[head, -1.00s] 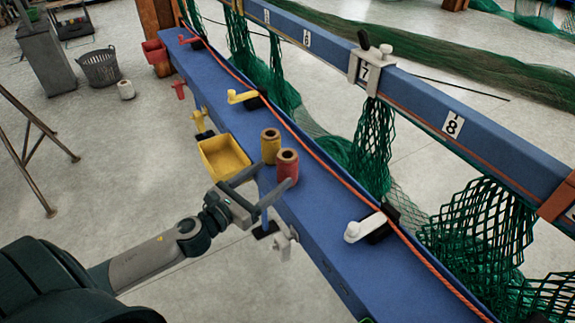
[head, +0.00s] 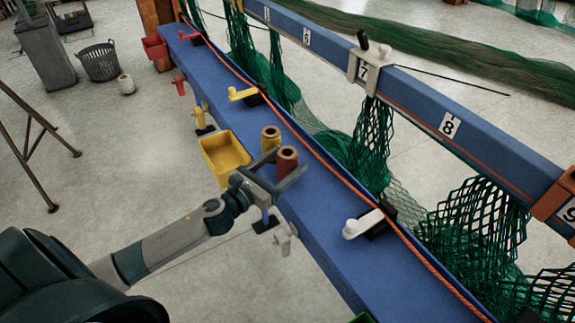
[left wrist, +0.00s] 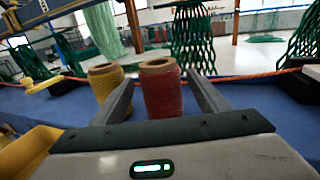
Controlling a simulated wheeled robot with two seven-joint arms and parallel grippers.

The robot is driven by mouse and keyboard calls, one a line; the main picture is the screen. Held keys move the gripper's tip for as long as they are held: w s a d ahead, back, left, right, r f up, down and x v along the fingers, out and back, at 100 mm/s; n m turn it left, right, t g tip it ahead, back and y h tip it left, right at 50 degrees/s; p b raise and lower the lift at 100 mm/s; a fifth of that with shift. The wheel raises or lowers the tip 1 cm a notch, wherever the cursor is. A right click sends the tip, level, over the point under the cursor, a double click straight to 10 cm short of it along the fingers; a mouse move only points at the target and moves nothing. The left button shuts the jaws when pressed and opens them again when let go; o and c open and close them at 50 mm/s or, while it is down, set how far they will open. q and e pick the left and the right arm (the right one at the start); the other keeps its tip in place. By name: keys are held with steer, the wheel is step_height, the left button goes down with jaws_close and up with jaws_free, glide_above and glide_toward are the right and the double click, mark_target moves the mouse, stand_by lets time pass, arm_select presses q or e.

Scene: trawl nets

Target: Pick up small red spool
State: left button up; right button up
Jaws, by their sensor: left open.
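The small red spool (head: 287,160) stands upright on the blue beam (head: 330,225), beside a yellow spool (head: 270,138). My left gripper (head: 288,178) is open, with its fingers reaching toward the red spool at beam height. In the left wrist view the red spool (left wrist: 161,88) stands between the two open fingers (left wrist: 160,98); I cannot tell whether either finger touches it. The yellow spool (left wrist: 104,82) shows just outside the left finger there. In the head view the fingers hide the red spool's lower part. My right gripper is not in view.
A yellow bin (head: 224,157) hangs on the beam's near side. A white crank handle (head: 364,223) and a yellow one (head: 243,94) sit on the beam. An orange rope (head: 335,172) runs along its far edge, with green nets (head: 372,145) behind.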

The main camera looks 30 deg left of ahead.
mark_target(297, 153)
arm_select(q)
steer(key=p+x, duration=0.1)
steer(key=x, duration=0.3)
steer(key=shift+r+p, duration=0.2)
steer(key=shift+p, duration=0.15)
steer(key=shift+w+d+f, duration=0.15)
steer(key=shift+w+d, duration=0.05)
steer(key=shift+w, duration=0.25)
steer(key=c, duration=1.2)
